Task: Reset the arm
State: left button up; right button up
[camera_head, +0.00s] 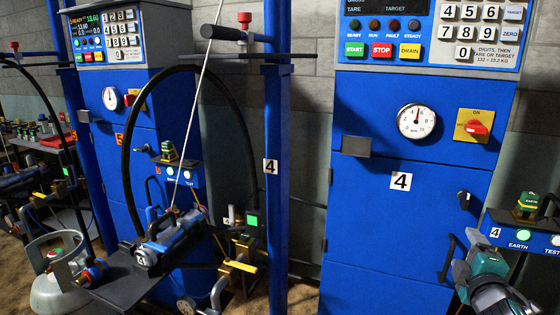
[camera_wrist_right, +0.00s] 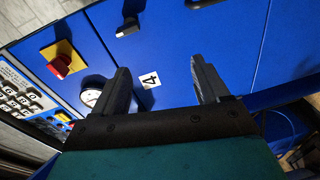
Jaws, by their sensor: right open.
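My right gripper (camera_head: 459,252), with a teal body and dark fingers, is at the lower right of the head view, in front of the blue cabinet (camera_head: 385,225) marked 4. In the right wrist view the two fingers (camera_wrist_right: 160,68) stand wide apart with nothing between them. The blue cabinet front fills the space beyond them, with the white number 4 label (camera_wrist_right: 149,80) showing between the fingers. My left gripper does not show in either view.
A red and yellow rotary switch (camera_head: 477,125) and a round gauge (camera_head: 416,121) are on the cabinet. An EARTH/TEST box (camera_head: 518,234) is close to my right gripper. A black filling head (camera_head: 170,240) and hose loop stand left of a blue post (camera_head: 276,180). A gas cylinder (camera_head: 55,290) is lower left.

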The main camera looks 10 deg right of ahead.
jog(key=s+a+f+m+g+y+p, duration=0.1)
jog(key=s+a+f+m+y, duration=0.2)
jog(key=a+f, duration=0.4)
jog(key=s+a+f+m+g+y+p, duration=0.1)
jog(key=s+a+f+g+y, duration=0.15)
jog(key=s+a+f, duration=0.45)
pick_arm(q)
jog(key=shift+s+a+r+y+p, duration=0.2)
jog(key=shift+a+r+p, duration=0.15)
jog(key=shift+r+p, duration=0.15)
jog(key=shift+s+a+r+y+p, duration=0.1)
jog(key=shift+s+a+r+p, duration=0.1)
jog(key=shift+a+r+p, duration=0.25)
pick_arm(e)
jog(key=s+a+f+m+g+y, duration=0.1)
jog(key=s+a+f+m+y, duration=0.3)
jog(key=s+a, duration=0.5)
jog(key=a+f+m, duration=0.1)
jog(key=a, duration=0.3)
jog(key=shift+f, duration=0.3)
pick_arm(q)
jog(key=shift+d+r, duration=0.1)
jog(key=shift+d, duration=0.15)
